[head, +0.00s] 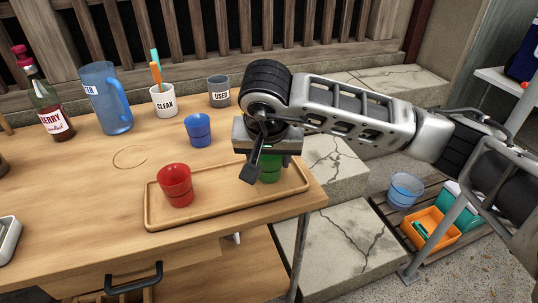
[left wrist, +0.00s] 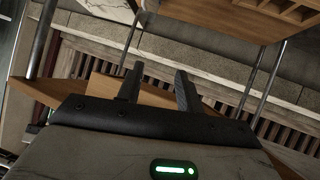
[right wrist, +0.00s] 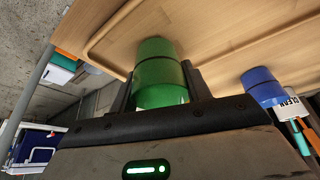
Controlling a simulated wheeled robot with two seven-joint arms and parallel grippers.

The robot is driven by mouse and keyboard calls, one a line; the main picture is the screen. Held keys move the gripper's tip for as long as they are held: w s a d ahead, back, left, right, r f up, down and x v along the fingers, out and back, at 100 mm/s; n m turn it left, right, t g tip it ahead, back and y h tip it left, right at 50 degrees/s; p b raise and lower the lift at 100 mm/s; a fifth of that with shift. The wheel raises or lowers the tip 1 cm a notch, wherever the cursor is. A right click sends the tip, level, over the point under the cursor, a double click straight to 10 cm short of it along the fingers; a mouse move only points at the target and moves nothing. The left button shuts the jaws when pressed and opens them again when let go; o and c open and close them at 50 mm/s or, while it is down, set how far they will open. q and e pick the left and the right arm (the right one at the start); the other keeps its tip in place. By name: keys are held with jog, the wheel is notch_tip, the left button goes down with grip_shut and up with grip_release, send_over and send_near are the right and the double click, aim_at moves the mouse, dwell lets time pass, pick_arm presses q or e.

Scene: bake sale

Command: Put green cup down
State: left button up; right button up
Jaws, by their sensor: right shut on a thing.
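The green cup (head: 271,170) is at the right end of the wooden tray (head: 222,203), partly hidden behind my right gripper (head: 259,166). My right gripper is shut on it, and the right wrist view shows the cup (right wrist: 160,80) between the two fingers. The cup's base is over or on the tray; I cannot tell whether it touches. A red cup (head: 175,185) stands upright at the tray's left end. My left gripper (left wrist: 158,84) is out of the head view; its fingers are apart and empty in the left wrist view.
A blue cup (head: 198,130) stands behind the tray. Along the back are the USED cup (head: 219,92), the CLEAN cup (head: 163,101), a blue pitcher (head: 104,98) and a bottle (head: 46,105). The tray's middle is clear. The table's right edge is close to the tray.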

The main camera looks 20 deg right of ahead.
jog(key=shift+f, duration=0.2)
jog(key=o, duration=1)
jog(key=shift+c, duration=0.2)
jog(key=shift+r, duration=0.1)
jog(key=shift+r, duration=0.3)
jog(key=v, duration=1.1)
jog(key=shift+s+r, duration=0.2)
jog(key=shift+r, duration=0.1)
